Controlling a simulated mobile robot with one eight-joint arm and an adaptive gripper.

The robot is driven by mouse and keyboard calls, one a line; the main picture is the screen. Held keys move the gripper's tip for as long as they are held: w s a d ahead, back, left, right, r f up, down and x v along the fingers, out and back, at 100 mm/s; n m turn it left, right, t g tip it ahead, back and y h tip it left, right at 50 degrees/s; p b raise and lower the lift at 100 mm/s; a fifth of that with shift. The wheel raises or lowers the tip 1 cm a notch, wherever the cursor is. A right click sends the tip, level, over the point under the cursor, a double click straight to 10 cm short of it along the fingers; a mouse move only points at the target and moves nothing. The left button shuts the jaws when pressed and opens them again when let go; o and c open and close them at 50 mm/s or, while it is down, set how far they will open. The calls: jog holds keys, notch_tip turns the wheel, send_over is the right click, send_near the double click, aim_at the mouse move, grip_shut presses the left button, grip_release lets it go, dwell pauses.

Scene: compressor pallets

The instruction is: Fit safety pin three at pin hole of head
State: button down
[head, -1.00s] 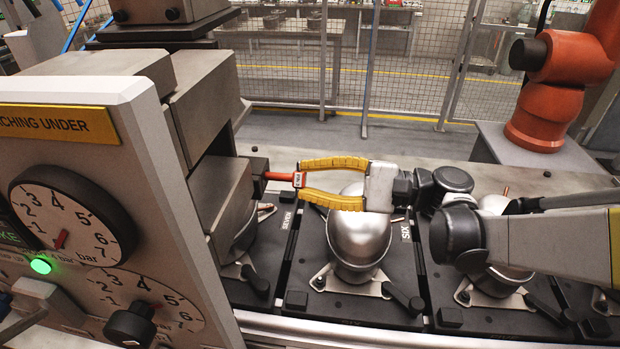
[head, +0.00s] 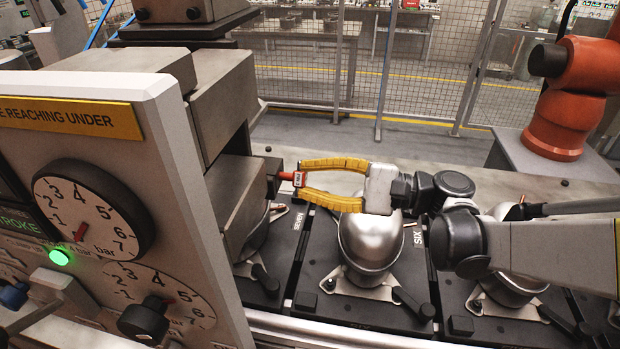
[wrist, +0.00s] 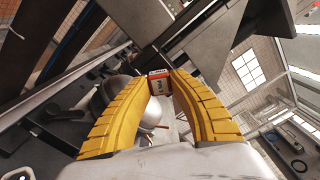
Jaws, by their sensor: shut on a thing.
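My gripper (head: 301,179) has yellow ribbed fingers closed on the safety pin (head: 287,176), a red pin with a small white-labelled tag. The pin points left, its tip at a small dark block on the side of the grey press head (head: 232,190). I cannot tell whether the tip is inside the pin hole. In the wrist view the pin's red and white tag (wrist: 159,82) sits between the fingertips, with the dark head beyond it. The hole itself is hidden.
Silver compressors (head: 371,240) stand on dark pallets (head: 350,308) along the line below my arm. A panel with dials (head: 95,215) and a green light fills the left. An orange robot arm (head: 560,115) stands at the back right, near a mesh fence (head: 400,60).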

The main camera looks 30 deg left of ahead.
jog(key=shift+x, duration=1.15)
jog(key=c, duration=1.2)
grip_release()
jog(key=v, duration=1.2)
